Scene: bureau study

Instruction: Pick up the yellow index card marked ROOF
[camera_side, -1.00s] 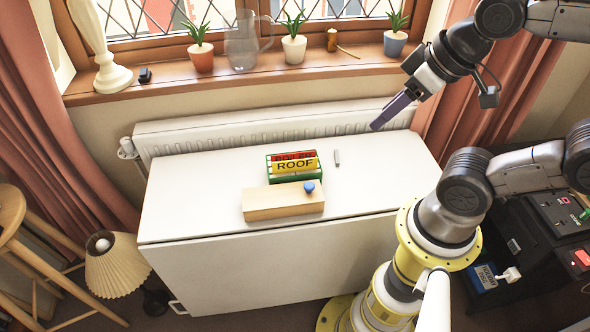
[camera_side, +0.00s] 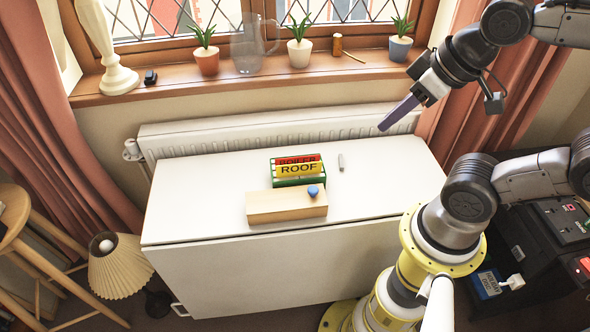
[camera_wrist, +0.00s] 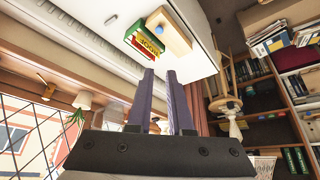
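The yellow card marked ROOF (camera_side: 298,170) stands upright at the front of a green holder (camera_side: 299,183) on the white table. A red card marked BOILER (camera_side: 297,159) stands just behind it, partly hidden. In the wrist view the yellow card (camera_wrist: 148,47) is seen small, in the green holder beside a wooden block. My gripper (camera_side: 384,128) is up at the right of the table in the side view, well away from the cards. In the wrist view its two purple fingers (camera_wrist: 160,71) are apart with nothing between them.
A wooden block (camera_side: 280,208) with a blue knob (camera_side: 313,191) lies close in front of the holder. A small grey stick-like object (camera_side: 341,162) lies right of it. A radiator (camera_side: 220,138) and a sill with potted plants (camera_side: 206,61) are behind. The table's right side is clear.

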